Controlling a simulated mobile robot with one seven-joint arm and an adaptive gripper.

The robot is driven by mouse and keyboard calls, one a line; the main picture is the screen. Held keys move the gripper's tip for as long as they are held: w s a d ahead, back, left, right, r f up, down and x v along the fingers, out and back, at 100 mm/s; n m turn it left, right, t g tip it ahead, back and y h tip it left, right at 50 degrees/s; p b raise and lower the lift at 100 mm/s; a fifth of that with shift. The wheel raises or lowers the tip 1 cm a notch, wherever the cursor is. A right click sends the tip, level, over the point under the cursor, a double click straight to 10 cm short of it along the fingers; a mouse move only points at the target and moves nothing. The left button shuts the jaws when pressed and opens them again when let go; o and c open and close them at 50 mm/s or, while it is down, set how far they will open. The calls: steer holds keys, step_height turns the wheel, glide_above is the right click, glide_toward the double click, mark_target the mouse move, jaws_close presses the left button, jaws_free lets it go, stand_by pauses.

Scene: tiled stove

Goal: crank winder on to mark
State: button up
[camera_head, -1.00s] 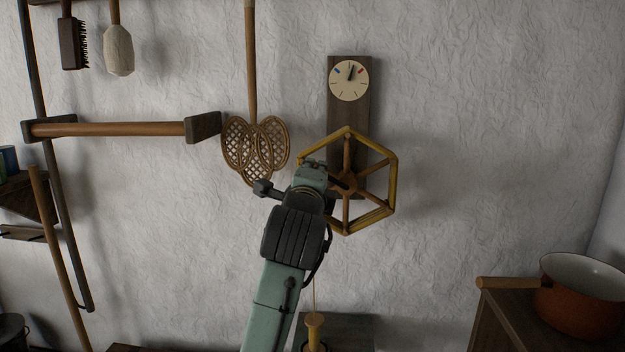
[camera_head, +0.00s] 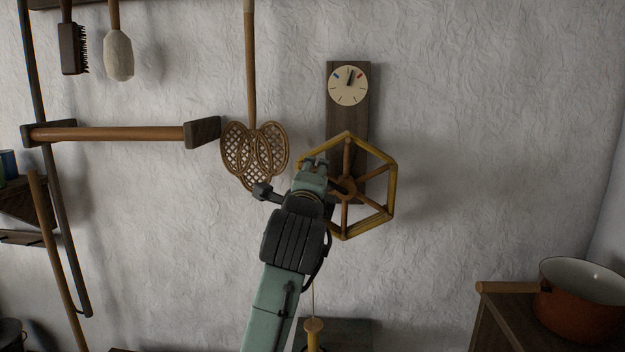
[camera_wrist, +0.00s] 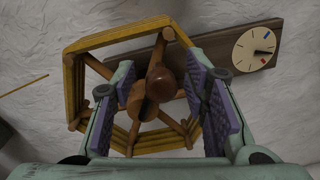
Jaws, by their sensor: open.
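The winder (camera_head: 391,190) is a hexagonal wheel wound with yellow strands, with wooden spokes and a hub, on a dark wall board. It also fills the left and middle of the wrist view (camera_wrist: 72,85). A cream dial (camera_head: 348,86) sits above the wheel; its black hand points nearly straight up, between a blue mark at upper left and a red mark at upper right. My gripper (camera_head: 314,168) is at the wheel's left side. In the wrist view my gripper (camera_wrist: 160,92) is open, with a round wooden crank knob (camera_wrist: 161,80) between its purple pads, gaps showing either side.
A woven beater (camera_head: 245,155) hangs just left of my gripper. An orange pot (camera_head: 580,305) stands on a cabinet at lower right. A thin cord runs below the wheel to a wooden spool-like piece (camera_head: 314,330). The wall right of the wheel is clear.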

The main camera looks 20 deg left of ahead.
steer(key=v, duration=1.2)
